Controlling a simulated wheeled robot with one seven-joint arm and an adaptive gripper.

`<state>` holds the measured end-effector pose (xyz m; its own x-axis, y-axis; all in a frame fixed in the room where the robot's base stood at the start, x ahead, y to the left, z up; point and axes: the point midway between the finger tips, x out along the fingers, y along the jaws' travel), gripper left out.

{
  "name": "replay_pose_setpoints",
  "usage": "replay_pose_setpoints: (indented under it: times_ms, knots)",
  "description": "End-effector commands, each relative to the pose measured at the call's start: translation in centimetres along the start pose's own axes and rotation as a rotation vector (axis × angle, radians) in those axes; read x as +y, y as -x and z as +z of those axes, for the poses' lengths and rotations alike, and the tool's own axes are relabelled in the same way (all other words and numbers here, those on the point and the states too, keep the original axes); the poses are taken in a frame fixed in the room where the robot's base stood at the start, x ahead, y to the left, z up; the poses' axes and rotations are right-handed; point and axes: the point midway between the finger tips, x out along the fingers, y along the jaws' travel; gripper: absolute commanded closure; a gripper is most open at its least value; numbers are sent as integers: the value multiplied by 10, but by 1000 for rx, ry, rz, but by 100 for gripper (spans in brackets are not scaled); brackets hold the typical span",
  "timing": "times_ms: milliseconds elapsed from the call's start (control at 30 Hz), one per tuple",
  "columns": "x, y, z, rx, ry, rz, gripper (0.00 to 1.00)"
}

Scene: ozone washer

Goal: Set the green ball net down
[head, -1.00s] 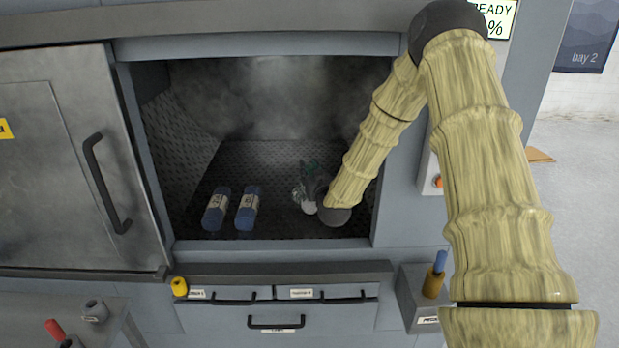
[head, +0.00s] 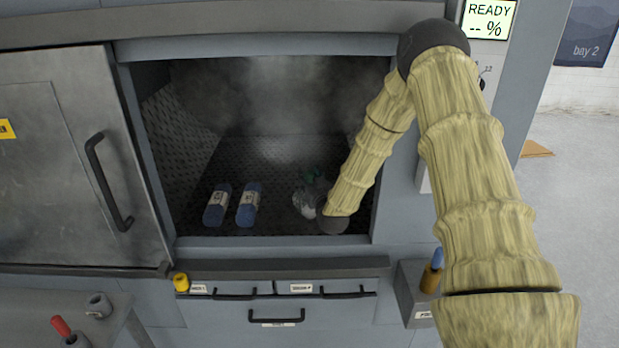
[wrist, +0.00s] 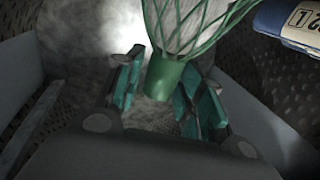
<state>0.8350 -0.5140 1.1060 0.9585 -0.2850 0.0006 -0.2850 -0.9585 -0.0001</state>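The green ball net (head: 304,202) lies on the perforated floor of the washer chamber, a pale bundle with a green part at its far end. In the wrist view the net (wrist: 188,22) shows pale contents under green strands, with a solid green collar (wrist: 170,78). My gripper (wrist: 167,72) has its teal-padded fingers apart, one on each side of the collar. A gap shows between the left finger and the collar; contact on the right side is unclear. In the head view my wrist hides most of the gripper.
Two blue labelled cylinders (head: 217,206) (head: 248,205) lie left of the net; one (wrist: 290,25) shows at the wrist view's upper right. The chamber's side walls and front sill (head: 275,241) bound the space. Mist hangs at the back. The sliding door (head: 62,160) stands left of the opening.

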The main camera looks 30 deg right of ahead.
Motion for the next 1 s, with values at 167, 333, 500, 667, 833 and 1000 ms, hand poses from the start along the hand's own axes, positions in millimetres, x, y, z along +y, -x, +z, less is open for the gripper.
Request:
replay_pose_setpoints:
  times_ms: [167, 333, 500, 667, 833, 1000]
  knots:
    - [0, 0, 0, 0, 0, 0, 52]
    - [0, 0, -1, 0, 0, 0, 52]
    - [0, 8, 0, 0, -1, -1, 52]
    - [0, 32, 1, -1, -1, -1, 52]
    - [0, 63, 1, 0, -1, -1, 52]
    - [0, 92, 1, 0, -1, 0, 52]
